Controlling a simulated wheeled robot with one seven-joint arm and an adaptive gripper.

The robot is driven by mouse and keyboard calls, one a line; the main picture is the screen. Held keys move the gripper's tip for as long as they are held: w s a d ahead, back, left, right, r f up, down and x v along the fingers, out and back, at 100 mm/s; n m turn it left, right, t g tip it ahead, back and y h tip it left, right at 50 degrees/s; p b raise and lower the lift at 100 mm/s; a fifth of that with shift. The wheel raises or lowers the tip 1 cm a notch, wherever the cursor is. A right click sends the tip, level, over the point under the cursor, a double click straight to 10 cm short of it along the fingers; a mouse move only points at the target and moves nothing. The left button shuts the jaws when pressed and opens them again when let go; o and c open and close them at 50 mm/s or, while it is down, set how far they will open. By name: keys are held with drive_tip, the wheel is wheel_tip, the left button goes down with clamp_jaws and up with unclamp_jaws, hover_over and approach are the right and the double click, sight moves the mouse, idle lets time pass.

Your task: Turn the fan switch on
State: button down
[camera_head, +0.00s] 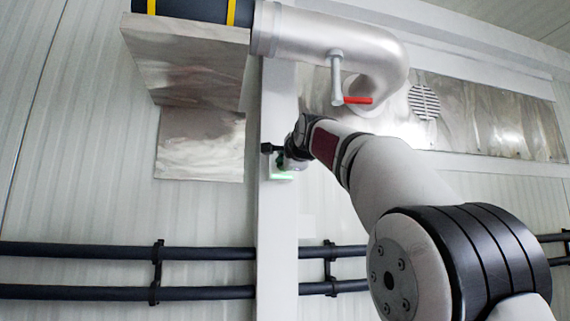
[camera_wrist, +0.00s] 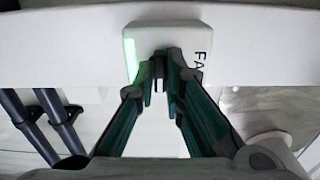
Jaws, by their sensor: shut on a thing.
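The fan switch box (camera_wrist: 188,38) is white, with the letters "FA" on its right part and a lit green strip along its left edge in the wrist view. In the head view, a green glow (camera_head: 282,176) shows at the box on the white post. The fingers hide most of the lever. In the head view my gripper (camera_head: 272,152) is at the post, and my wrist hides much of the box.
Dark horizontal pipes (camera_head: 205,292) run along the wall below. A metal duct box (camera_head: 190,60) is at the upper left, and a round vent (camera_head: 424,102) is at the right.

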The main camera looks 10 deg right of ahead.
drive_tip(key=c, duration=1.7)
unclamp_jaws()
drive_tip(key=s, duration=1.2)
